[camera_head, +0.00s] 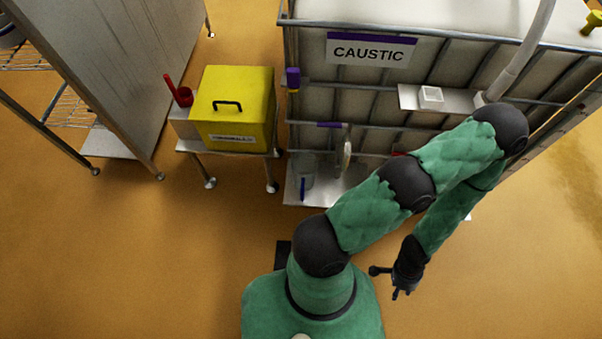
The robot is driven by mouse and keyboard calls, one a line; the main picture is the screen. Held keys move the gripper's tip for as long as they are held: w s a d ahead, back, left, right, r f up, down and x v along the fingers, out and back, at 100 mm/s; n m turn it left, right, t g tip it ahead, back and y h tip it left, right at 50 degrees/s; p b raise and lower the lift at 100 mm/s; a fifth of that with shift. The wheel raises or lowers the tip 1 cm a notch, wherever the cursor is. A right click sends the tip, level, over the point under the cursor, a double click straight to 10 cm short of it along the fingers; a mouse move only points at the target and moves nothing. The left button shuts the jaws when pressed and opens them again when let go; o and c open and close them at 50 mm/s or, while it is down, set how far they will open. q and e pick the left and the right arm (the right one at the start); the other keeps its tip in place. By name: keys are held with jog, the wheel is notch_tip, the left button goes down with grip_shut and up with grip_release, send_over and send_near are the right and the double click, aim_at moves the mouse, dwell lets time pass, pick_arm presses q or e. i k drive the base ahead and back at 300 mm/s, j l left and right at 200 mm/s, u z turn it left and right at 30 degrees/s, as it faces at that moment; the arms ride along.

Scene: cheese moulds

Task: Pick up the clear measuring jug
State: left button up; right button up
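A clear, see-through vessel (305,171), which looks like the measuring jug, stands on the low ledge at the front left of the caustic tank. A blue strip shows at its lower front; its outline is faint. My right gripper (387,283) hangs at the lower middle right, below and to the right of the vessel and well apart from it. Its dark fingers are spread and nothing shows between them. My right arm bends up across the tank's front and back down. My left gripper is not in view.
The caged tank (466,66) with a CAUSTIC sign (371,49) fills the upper right. A metal ledge (325,192) runs along its foot, partly behind my arm. A yellow box (235,105) and red scoop (181,95) stand on a small table. The floor at lower left is clear.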

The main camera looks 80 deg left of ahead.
aim_at(304, 164)
jog(key=k+u, duration=0.15)
jog(key=u, duration=2.55)
jog(key=i+j, duration=0.15)
jog(key=j, duration=0.2)
jog(key=i+j+z, duration=0.1)
jog(key=j, duration=0.25)
jog(key=i+j, duration=0.15)
jog(key=j, duration=0.25)
jog(key=i+j+z, duration=0.1)
jog(key=j, duration=0.25)
